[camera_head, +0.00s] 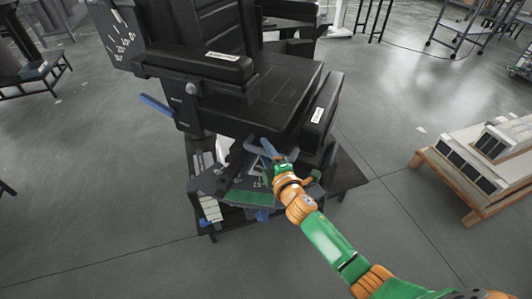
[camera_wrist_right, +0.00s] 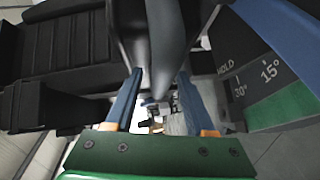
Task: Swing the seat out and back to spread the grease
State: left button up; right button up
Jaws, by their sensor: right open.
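The black seat (camera_head: 275,95) with its tall backrest (camera_head: 208,30) and armrests stands in the middle of the head view; it also shows at the left of the right wrist view (camera_wrist_right: 60,55). Below its front edge is a dark angle plate (camera_head: 250,172) with a green band; in the wrist view the plate (camera_wrist_right: 265,65) reads HOLD, 30° and 15°. My right gripper (camera_head: 268,150) is at the seat's underside, beside this plate. In the wrist view its blue fingers stand apart, with a grey bar (camera_wrist_right: 163,50) between them. I cannot tell whether they touch it. My left gripper is out of view.
A blue lever (camera_head: 157,105) sticks out at the seat's left side. A dark low platform (camera_head: 347,175) bears the seat. A wooden pallet (camera_head: 447,187) with boxed units stands at the right. Grey floor on both sides is open.

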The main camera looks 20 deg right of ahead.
grip_shut()
jog(key=shift+f, duration=0.1)
dwell(1.2)
